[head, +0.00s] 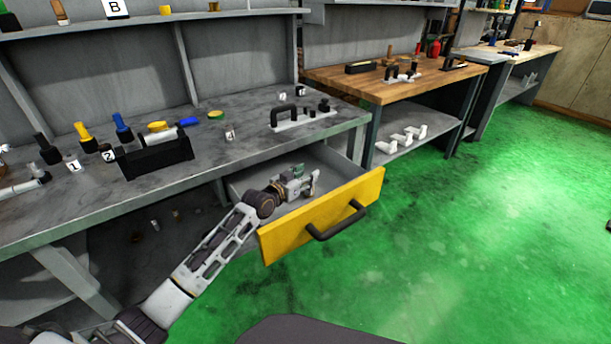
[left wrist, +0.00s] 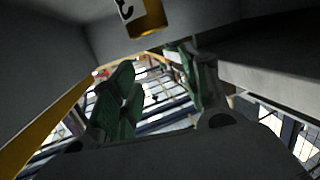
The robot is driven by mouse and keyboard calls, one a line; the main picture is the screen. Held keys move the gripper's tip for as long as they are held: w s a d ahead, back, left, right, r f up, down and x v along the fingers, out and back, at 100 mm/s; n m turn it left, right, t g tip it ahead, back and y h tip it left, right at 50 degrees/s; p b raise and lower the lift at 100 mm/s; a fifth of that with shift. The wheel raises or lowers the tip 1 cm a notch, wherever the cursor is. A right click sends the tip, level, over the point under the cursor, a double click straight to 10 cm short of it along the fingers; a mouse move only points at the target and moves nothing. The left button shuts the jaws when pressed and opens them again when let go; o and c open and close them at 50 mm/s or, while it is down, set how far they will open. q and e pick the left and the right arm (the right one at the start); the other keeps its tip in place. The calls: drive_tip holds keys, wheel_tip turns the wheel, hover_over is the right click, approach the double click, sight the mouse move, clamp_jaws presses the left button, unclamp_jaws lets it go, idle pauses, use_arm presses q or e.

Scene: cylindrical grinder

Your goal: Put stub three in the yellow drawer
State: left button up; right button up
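The yellow drawer (head: 285,236) stands open under the front bench, with its yellow front pulled out. My left gripper (head: 312,182) is low at the drawer's opening, inside its walls. In the left wrist view the two green-padded fingers (left wrist: 160,85) are apart, with nothing between them. My right gripper is not in view.
On the bench are numbered tags, a black holder (head: 155,156), blue and yellow handled tools, and a plate with a black handle (head: 285,115). The bench top (head: 345,116) overhangs the drawer's rear. A wooden-topped bench (head: 400,90) stands right; green floor is clear in front.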

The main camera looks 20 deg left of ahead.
use_arm(q)
drive_tip(key=shift+o, duration=0.4)
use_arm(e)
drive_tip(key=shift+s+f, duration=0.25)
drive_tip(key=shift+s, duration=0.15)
use_arm(q)
drive_tip(key=r+p+v, duration=0.1)
drive_tip(key=p+v, duration=0.1)
drive_tip(key=v, duration=0.5)
drive_tip(key=shift+s+r, duration=0.15)
drive_tip(key=shift+s, duration=0.05)
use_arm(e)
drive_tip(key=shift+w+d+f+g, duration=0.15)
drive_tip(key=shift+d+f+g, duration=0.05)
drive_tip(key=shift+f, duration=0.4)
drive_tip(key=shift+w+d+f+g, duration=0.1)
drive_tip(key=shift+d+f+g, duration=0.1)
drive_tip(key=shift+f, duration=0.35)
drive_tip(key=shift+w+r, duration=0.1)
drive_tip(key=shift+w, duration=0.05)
